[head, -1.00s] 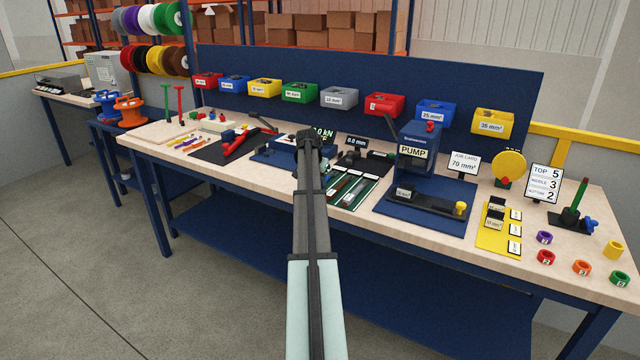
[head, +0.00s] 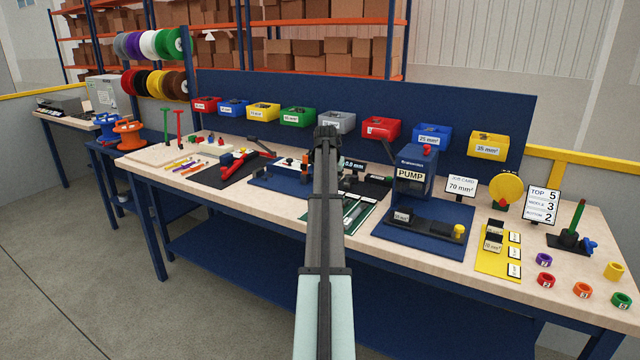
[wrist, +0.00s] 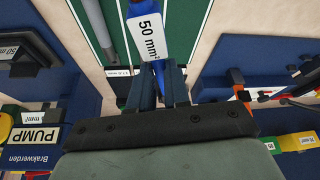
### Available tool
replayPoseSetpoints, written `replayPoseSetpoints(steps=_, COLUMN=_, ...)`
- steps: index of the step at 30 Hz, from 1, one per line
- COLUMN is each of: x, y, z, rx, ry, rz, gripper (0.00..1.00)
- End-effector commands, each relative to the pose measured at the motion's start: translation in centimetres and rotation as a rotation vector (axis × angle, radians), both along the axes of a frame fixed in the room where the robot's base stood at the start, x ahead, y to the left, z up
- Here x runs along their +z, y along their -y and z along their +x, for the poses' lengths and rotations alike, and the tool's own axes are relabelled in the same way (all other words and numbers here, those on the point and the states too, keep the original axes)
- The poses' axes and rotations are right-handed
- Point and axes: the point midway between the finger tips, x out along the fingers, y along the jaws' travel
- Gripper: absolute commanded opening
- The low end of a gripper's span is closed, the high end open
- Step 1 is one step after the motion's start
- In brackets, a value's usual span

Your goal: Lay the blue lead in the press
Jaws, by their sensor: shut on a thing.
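My gripper (wrist: 158,88) is shut on the blue lead (wrist: 159,68) in the wrist view. The lead carries a white "50 mm²" label (wrist: 147,36) and runs out of the top of the picture. In the head view my forearm and wrist (head: 326,150) cover the gripper and the lead. The blue pump unit (head: 413,175), marked PUMP, stands to the right of my wrist on a blue base (head: 440,244) with a black bar. I cannot tell which part is the press; a blue fixture (head: 283,178) left of my wrist is partly hidden.
A green tray (head: 356,222) lies under and right of my arm. A job card (head: 461,187) reads 70 mm². A red-handled tool (head: 232,164) lies on a black mat to the left. Small bins line the back panel. A yellow rack (head: 491,264) stands at the right.

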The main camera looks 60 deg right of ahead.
Motion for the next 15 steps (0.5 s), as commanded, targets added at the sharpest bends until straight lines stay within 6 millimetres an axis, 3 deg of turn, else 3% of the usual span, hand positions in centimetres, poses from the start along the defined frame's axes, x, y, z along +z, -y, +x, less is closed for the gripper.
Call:
replayPoseSetpoints(steps=3, x=0.1, y=0.3, z=-3.3, rx=0.119, ry=0.003, rz=0.000, gripper=0.00)
replayPoseSetpoints(steps=15, x=0.9, y=1.1, z=-12.2, rx=0.560, ry=0.004, rz=-0.002, gripper=0.00)
